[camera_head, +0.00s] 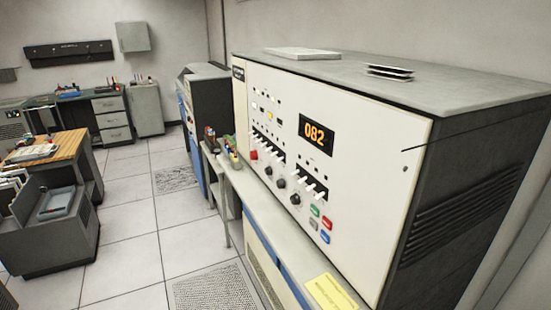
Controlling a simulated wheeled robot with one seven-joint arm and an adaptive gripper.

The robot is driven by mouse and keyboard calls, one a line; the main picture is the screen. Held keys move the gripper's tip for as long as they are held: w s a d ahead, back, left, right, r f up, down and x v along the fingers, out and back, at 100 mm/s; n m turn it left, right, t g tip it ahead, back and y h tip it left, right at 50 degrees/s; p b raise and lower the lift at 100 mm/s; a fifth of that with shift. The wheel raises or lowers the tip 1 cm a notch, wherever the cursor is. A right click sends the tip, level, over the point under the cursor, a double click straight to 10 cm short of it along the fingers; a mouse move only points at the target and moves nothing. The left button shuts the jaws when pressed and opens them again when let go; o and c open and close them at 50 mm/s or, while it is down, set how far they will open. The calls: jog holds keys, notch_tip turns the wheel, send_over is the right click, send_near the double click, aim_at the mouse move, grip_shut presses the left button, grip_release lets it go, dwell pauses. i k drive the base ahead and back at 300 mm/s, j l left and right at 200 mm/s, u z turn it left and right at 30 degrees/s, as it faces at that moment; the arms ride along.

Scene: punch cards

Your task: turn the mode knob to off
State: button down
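A large console with a white front panel (375,165) stands at the right. Three dark round knobs sit in a slanting row low on the panel: a left knob (269,170), a middle knob (281,184) and a right knob (295,199). Their labels and pointer marks are too small to read, so I cannot tell which is the mode knob or where it points. An orange display (315,134) above them reads 082. My gripper is not in view.
White toggle switches (312,187) and coloured buttons (320,224) sit close to the knobs. A grey ledge (262,208) runs below the panel, with a yellow sheet (331,291) on it. Tiled floor (133,222) is open at left, beside a desk (48,150).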

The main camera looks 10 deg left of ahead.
aim_at(254, 154)
jog(key=i+j+z, duration=0.3)
jog(key=i+j, duration=0.15)
jog(key=j, duration=0.25)
jog(key=i+j+z, duration=0.1)
jog(key=j, duration=0.3)
jog(key=i+j+z, duration=0.15)
jog(key=i+j, duration=0.15)
jog(key=j, duration=0.15)
jog(key=i+j+z, duration=0.15)
jog(key=j, duration=0.25)
jog(key=i+j+z, duration=0.15)
jog(key=j, duration=0.3)
jog(key=i+j+z, duration=0.15)
jog(key=j, duration=0.3)
jog(key=j+z, duration=0.1)
jog(key=j, duration=0.4)
jog(key=i, duration=0.05)
